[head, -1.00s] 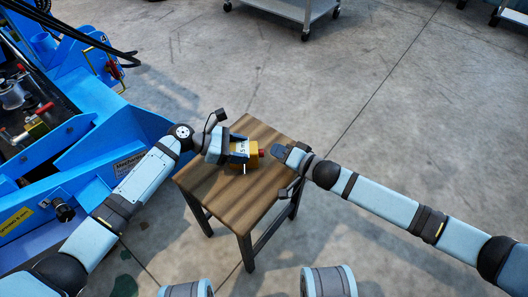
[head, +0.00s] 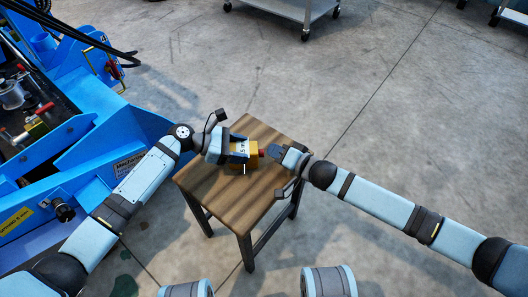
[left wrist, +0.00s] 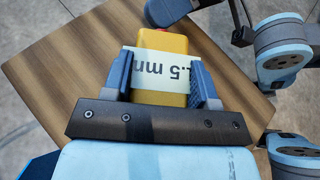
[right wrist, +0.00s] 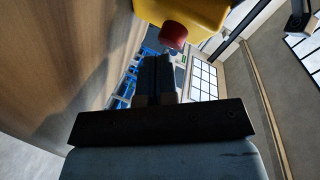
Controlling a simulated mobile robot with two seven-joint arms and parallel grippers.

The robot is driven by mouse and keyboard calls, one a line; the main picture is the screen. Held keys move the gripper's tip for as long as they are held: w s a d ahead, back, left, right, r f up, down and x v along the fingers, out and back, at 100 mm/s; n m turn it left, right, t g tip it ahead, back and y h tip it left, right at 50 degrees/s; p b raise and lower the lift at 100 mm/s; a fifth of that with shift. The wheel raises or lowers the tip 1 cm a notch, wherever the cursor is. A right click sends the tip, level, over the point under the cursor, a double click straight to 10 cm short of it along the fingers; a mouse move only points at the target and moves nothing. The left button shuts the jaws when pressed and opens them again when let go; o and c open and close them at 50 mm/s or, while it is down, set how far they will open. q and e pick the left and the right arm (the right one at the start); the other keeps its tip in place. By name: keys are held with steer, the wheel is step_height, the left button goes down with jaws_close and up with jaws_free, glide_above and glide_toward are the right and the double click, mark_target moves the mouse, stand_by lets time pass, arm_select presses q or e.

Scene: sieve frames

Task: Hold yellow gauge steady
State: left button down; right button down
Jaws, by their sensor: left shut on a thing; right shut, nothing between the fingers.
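The yellow gauge (head: 252,163) is a box with a white label and a red knob (head: 262,153) on its right side. It is at the wooden stool (head: 225,190); I cannot tell whether it touches the top. My left gripper (head: 243,151) is shut on the gauge. In the left wrist view its fingers flank the yellow body (left wrist: 163,98), whose label shows part of "5 mm". My right gripper (head: 274,151) is shut and empty, just right of the red knob. In the right wrist view the closed fingertips (right wrist: 158,62) are close below the red knob (right wrist: 173,36); contact is unclear.
A blue machine (head: 130,145) stands at the left, near my left arm. A grey cart (head: 300,12) stands at the back. The concrete floor (head: 420,110) to the right is open. The front of the stool top is bare.

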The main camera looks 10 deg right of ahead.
steer(key=shift+a, duration=0.55)
stand_by(0.5)
steer(key=shift+d, duration=1.05)
steer(key=shift+s+d, duration=0.2)
steer(key=shift+d, duration=2.3)
arm_select(q)
steer(key=shift+c, duration=1.6)
jaws_free()
